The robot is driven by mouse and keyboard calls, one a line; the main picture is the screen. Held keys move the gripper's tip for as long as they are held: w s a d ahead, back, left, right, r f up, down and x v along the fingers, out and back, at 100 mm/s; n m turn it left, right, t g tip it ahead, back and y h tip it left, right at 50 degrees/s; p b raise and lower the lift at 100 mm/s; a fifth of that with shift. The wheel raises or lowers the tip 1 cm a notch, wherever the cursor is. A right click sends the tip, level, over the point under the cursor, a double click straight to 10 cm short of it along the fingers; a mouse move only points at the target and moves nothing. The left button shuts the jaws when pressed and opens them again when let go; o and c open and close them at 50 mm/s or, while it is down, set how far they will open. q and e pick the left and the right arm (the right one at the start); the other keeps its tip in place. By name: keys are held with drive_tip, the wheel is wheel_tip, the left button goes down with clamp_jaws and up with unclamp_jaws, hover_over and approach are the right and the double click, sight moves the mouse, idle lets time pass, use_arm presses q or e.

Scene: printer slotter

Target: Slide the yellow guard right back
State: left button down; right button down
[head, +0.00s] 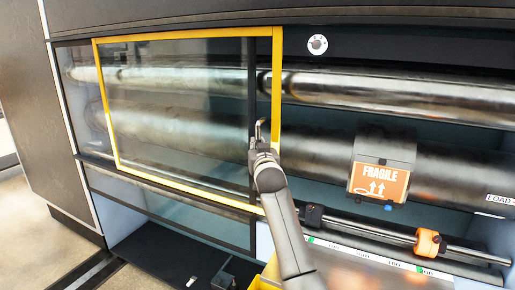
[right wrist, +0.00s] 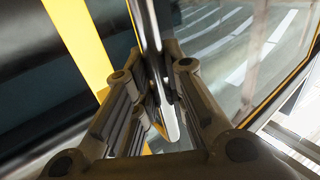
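The yellow guard (head: 277,85) is a yellow-framed clear panel across the left part of the machine opening, with rollers visible through it. A metal handle (head: 260,128) stands on its right upright; it also shows in the right wrist view (right wrist: 148,30). My right gripper (head: 262,145) is at this handle, its arm rising from below. In the right wrist view the two fingers (right wrist: 154,80) lie closely on either side of the handle and appear closed on it. The exact contact is partly hidden by the fingers. My left gripper is not in view.
Long metal rollers (head: 400,92) run across the opening, uncovered right of the guard. A dark block with an orange FRAGILE label (head: 380,182) sits on the lower roller. Below, a thin rail (head: 370,228) carries an orange clamp (head: 428,242). A dark side panel (head: 30,110) bounds the left.

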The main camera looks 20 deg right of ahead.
drive_tip(key=c, duration=1.5)
unclamp_jaws()
drive_tip(key=shift+o, duration=0.2)
drive_tip(key=v, duration=1.2)
